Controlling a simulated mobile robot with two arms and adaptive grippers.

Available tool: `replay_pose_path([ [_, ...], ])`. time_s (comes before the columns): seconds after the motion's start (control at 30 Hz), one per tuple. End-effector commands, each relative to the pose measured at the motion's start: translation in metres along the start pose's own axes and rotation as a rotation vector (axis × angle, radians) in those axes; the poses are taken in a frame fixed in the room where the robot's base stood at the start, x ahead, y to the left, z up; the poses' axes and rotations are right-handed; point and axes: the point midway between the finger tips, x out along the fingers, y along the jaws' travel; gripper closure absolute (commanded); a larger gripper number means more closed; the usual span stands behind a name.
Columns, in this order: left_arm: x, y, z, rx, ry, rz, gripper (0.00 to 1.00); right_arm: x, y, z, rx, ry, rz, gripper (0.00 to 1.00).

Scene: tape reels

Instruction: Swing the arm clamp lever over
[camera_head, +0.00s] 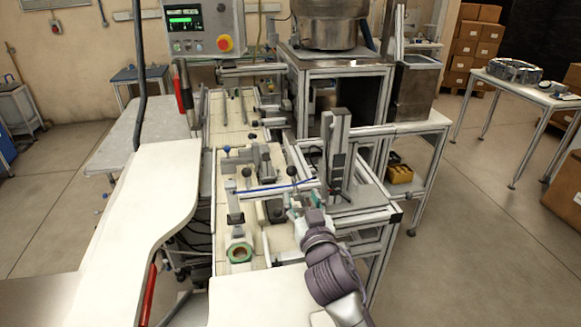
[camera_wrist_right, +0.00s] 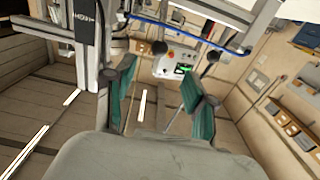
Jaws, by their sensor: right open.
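The clamp mechanism stands at the middle of the machine. I cannot tell which is the arm clamp lever. My right gripper (camera_head: 294,208) is open and empty, right of and nearer than these knobs, apart from them. In the right wrist view, the teal fingers of my right gripper (camera_wrist_right: 162,98) are spread. A dark ball knob (camera_wrist_right: 159,47) and another dark knob (camera_wrist_right: 213,56) show beyond them. My left gripper is out of view.
A blue strip (camera_head: 280,187) runs along a horizontal bar just beyond my right gripper. A grey upright post (camera_head: 337,150) stands close on the right. A green-rimmed reel (camera_head: 240,253) lies in front left. A white worktop (camera_head: 150,210) fills the left side.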

Motion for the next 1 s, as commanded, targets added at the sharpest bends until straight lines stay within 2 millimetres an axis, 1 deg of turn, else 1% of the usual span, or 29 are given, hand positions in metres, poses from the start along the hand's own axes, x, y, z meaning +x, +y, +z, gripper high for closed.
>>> replay_pose_path([
  [0.03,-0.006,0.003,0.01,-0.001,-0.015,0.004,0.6,0.011,0.0,-0.004,-0.001,0.001,0.0,0.45],
  [0.1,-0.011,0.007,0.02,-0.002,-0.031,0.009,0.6,0.026,0.0,-0.005,-0.002,0.001,0.001,0.45],
  [0.23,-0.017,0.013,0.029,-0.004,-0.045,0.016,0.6,0.054,0.0,-0.004,-0.003,0.001,0.001,0.45],
  [0.37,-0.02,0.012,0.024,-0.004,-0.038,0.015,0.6,0.079,0.001,-0.003,-0.002,0.001,0.002,0.45],
  [0.5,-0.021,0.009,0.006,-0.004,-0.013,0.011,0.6,0.099,0.001,-0.002,-0.001,0.0,0.002,0.45],
  [0.6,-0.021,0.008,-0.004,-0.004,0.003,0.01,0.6,0.108,0.001,-0.002,-0.001,0.002,0.002,0.45],
  [0.67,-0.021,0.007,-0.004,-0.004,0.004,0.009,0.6,0.112,0.001,-0.001,0.0,0.001,0.002,0.45],
  [0.8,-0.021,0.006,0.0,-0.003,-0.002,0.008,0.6,0.116,0.001,-0.001,0.0,0.001,0.001,0.45],
  [1.0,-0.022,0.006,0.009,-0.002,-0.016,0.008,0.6,0.117,0.001,-0.001,0.0,0.001,0.001,0.45],
])
